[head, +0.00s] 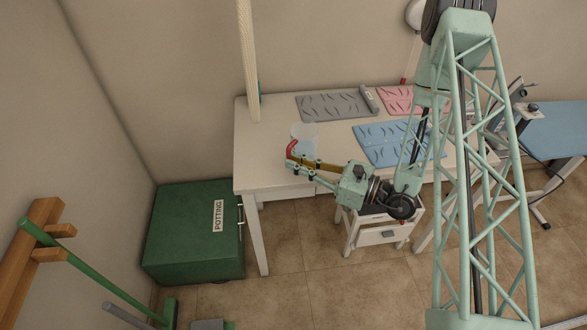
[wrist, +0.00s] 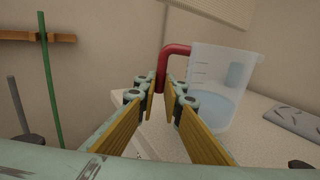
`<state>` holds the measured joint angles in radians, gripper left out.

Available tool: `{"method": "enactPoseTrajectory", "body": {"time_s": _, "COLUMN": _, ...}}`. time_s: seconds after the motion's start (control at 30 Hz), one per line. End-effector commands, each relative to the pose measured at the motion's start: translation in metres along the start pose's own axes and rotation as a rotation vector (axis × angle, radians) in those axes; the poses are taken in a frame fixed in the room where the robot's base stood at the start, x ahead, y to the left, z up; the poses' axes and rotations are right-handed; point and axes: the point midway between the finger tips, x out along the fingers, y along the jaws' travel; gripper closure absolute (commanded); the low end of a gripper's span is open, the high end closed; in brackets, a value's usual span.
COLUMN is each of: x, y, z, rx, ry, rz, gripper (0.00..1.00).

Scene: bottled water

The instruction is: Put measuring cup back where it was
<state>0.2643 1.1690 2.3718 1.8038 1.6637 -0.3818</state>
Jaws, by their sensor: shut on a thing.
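The measuring cup (head: 304,131) is clear, with a red handle, at the left part of the white table (head: 262,178). In the wrist view the cup (wrist: 222,75) looks upright, with marks on its side and pale bluish liquid low inside. My gripper (head: 291,160) reaches in from the right front. In the wrist view my gripper (wrist: 163,90) has its yellow-padded fingers on either side of the red handle (wrist: 172,54), shut on it. A finger hides part of the handle's lower end. I cannot tell whether the cup's base touches the table.
A grey mat (head: 330,107), a blue mat (head: 385,146) and a pink mat (head: 398,97) lie on the table. A pale post (head: 247,60) stands at its back left. A green "POTTING" box (head: 185,235) is left on the floor. A white drawer unit (head: 376,236) stands at the front.

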Motion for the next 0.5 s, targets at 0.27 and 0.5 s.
{"method": "enactPoseTrajectory", "body": {"time_s": 0.27, "x": 0.0004, "y": -0.0005, "z": 0.0003, "rx": 0.0, "ry": -0.001, "rz": 0.0, "gripper": 1.0}}
{"method": "enactPoseTrajectory", "body": {"time_s": 0.5, "x": 0.0058, "y": -0.0031, "z": 0.0, "rx": -0.001, "ry": -0.001, "rz": 0.001, "gripper": 1.0}}
